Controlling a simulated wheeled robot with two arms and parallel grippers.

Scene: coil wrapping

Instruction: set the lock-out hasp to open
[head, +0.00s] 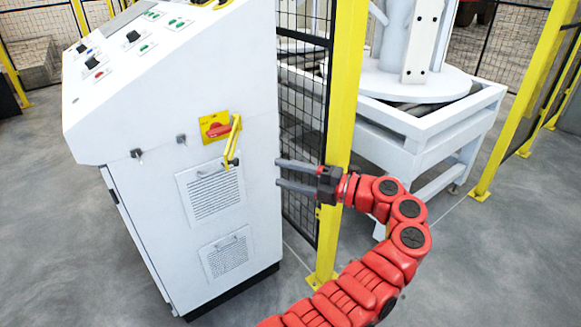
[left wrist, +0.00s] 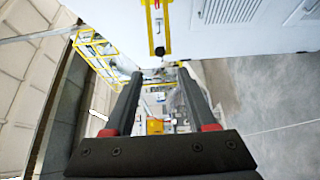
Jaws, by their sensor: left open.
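The lock-out hasp (head: 233,146) is a thin yellow bar on the right part of the white cabinet's side, slanting down from a yellow plate with a red switch handle (head: 215,129). In the left wrist view a yellow strip (left wrist: 157,40) with red at its top edge, likely the same hasp, shows at the top centre, beyond the fingertips. My left gripper (head: 278,173) is open and empty, its two dark fingers pointing left toward the cabinet, to the right of the hasp and slightly lower. It appears apart from the hasp. My right gripper is not in view.
The white cabinet (head: 150,200) has a sloped button panel on top and two vent grilles below the hasp. A yellow post (head: 345,90) and black mesh fence stand close behind my gripper. A white machine frame (head: 440,115) stands at the right. Grey floor is open at lower right.

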